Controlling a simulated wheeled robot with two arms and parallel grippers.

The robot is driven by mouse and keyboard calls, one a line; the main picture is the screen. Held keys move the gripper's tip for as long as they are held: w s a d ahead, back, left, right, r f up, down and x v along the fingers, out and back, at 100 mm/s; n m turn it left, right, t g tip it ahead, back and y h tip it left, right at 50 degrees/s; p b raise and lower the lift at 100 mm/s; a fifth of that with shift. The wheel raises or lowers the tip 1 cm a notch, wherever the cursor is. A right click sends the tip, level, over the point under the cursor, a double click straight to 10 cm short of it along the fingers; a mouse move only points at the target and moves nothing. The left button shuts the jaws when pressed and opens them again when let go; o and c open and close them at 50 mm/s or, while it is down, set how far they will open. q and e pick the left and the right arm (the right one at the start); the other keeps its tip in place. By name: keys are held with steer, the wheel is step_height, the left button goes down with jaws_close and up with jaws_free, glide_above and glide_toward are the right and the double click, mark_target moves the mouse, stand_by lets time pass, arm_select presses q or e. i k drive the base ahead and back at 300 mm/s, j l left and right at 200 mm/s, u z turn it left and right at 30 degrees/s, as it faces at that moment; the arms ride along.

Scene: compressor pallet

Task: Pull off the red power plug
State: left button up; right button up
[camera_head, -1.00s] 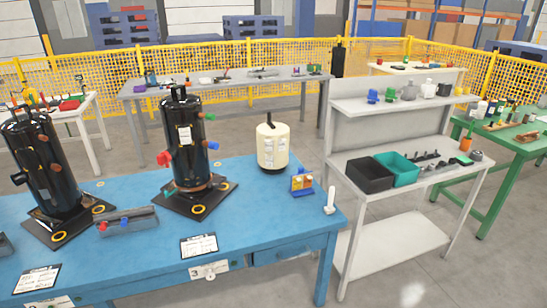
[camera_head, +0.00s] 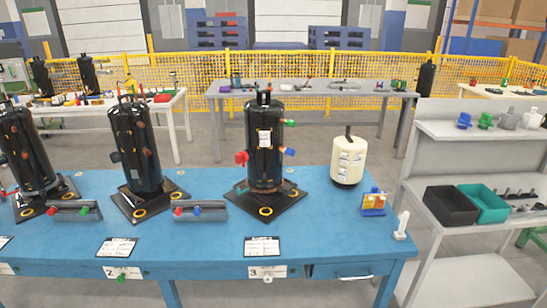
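The red power plug (camera_head: 241,158) sits on the left side of the rightmost black compressor (camera_head: 265,165), at about mid height. That compressor stands upright on a dark square base plate on the blue table (camera_head: 220,245), behind the card numbered 3. A blue plug (camera_head: 290,152) and a green one (camera_head: 289,122) stick out on its right side. Another red piece (camera_head: 179,211) and a blue piece (camera_head: 196,210) are on a grey holder (camera_head: 214,212) to its left. Neither of my grippers is in view.
Two more black compressors (camera_head: 133,150) stand further left on the blue table. A cream tank (camera_head: 348,161), a small blue rack (camera_head: 373,202) and a white upright item (camera_head: 402,226) are at its right end. A grey shelf unit (camera_head: 425,225) stands at the right.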

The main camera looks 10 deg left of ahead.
mark_target(242, 156)
steer(key=i+j+u, duration=0.15)
steer(key=i+j, duration=0.15)
steer(key=i, duration=0.25)
steer(key=i+j+u, duration=0.2)
steer(key=i, duration=0.4)
steer(key=i+j+u, duration=0.15)
steer(key=i, duration=0.4)
